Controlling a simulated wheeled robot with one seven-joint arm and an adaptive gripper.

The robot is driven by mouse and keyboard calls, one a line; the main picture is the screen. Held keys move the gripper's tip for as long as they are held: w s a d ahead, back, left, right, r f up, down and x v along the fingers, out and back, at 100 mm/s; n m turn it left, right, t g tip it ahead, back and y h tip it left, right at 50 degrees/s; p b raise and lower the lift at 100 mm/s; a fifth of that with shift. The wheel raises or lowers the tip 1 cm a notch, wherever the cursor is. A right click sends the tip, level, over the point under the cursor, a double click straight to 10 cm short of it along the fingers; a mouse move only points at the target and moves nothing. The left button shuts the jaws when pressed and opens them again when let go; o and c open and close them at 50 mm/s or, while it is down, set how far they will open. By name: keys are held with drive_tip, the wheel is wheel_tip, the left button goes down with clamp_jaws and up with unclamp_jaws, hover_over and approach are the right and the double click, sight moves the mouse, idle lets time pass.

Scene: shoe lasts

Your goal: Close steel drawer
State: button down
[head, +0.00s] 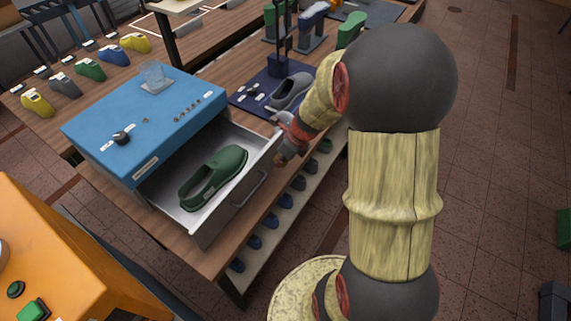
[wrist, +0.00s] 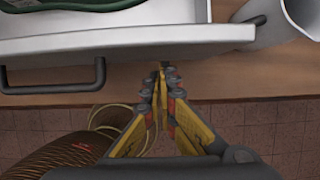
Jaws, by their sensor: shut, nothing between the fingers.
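The steel drawer (head: 237,193) is pulled out from under the blue-topped cabinet (head: 150,115) on the wooden table. A green shoe (head: 213,178) lies inside it. The drawer's dark handle shows on its front (head: 248,188) and in the wrist view (wrist: 52,88). My gripper (head: 284,155) is at the right end of the drawer front. In the wrist view my gripper (wrist: 160,68) is shut and empty, its fingertips at the lower edge of the drawer front (wrist: 130,42), right of the handle. I cannot tell whether they touch it.
A grey shoe (head: 291,91) lies on a dark blue mat (head: 262,92) behind my gripper. A glass (head: 153,74) stands on the cabinet top. Several shoe lasts sit on a lower shelf under the table. An orange machine (head: 75,260) is at lower left.

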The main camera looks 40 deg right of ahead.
drive_tip(key=shift+w+a, duration=0.1)
idle(0.3)
drive_tip(key=shift+w+a+r+p, duration=0.1)
drive_tip(key=shift+w+p, duration=0.2)
drive_tip(key=shift+p, duration=0.1)
drive_tip(key=w+a+p, duration=0.2)
drive_tip(key=w+p, duration=0.2)
drive_tip(key=w, duration=0.2)
drive_tip(key=w+a+p, duration=0.2)
drive_tip(key=w+p, duration=0.3)
drive_tip(key=w, duration=0.1)
drive_tip(key=w+a+p, duration=0.2)
drive_tip(key=w+p, duration=0.3)
drive_tip(key=w, duration=0.2)
drive_tip(key=shift+a, duration=0.4)
drive_tip(key=shift+w+a+p, duration=0.3)
drive_tip(key=shift+w+p, duration=0.25)
drive_tip(key=shift+w, duration=0.25)
